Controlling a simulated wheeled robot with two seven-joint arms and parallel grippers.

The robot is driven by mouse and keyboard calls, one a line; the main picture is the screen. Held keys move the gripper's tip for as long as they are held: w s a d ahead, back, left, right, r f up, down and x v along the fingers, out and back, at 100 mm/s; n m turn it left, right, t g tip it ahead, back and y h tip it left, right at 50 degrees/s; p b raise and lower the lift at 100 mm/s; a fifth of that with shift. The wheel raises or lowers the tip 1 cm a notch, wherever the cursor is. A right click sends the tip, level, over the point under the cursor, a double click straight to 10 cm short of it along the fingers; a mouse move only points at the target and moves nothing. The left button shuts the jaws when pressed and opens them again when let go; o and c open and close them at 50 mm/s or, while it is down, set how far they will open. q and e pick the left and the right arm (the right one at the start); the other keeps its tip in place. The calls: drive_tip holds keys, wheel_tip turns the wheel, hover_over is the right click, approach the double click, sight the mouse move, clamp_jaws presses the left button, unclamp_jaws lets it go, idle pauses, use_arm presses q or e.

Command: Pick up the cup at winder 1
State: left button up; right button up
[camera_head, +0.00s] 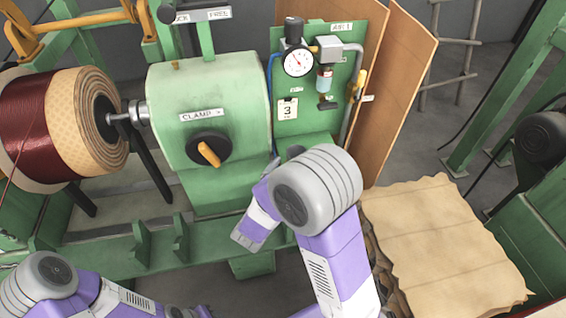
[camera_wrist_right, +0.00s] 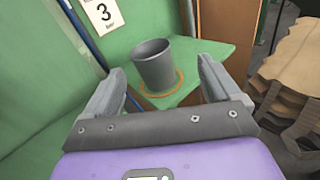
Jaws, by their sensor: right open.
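The dark grey cup (camera_wrist_right: 154,66) stands on a small green shelf (camera_wrist_right: 210,52) at the winder, over an orange ring (camera_wrist_right: 177,90). My right gripper (camera_wrist_right: 162,70) is open. In the right wrist view its fingers lie left and right of the cup with a gap on each side, and the cup is not held.
Above the shelf is a green panel (camera_head: 327,45) with a gauge (camera_head: 298,61) and a card marked 3 (camera_head: 288,108). The clamp housing (camera_head: 208,100) stands left. Brown boards (camera_head: 398,80) and a stack of tan sheets (camera_head: 445,245) are right. A coil (camera_head: 60,128) sits far left.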

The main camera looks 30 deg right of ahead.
sight(297, 155)
drive_tip(key=w+d+n, duration=0.1)
drive_tip(key=w+d+b, duration=0.1)
drive_tip(key=w+d, duration=0.1)
drive_tip(key=w+d+n+t, duration=0.1)
drive_tip(key=w+d, duration=0.1)
drive_tip(key=shift+w+f+n, duration=0.15)
drive_tip(key=shift+f+n, duration=0.15)
drive_tip(key=shift+f, duration=0.05)
drive_tip(key=shift+c, duration=0.2)
drive_tip(key=c, duration=1)
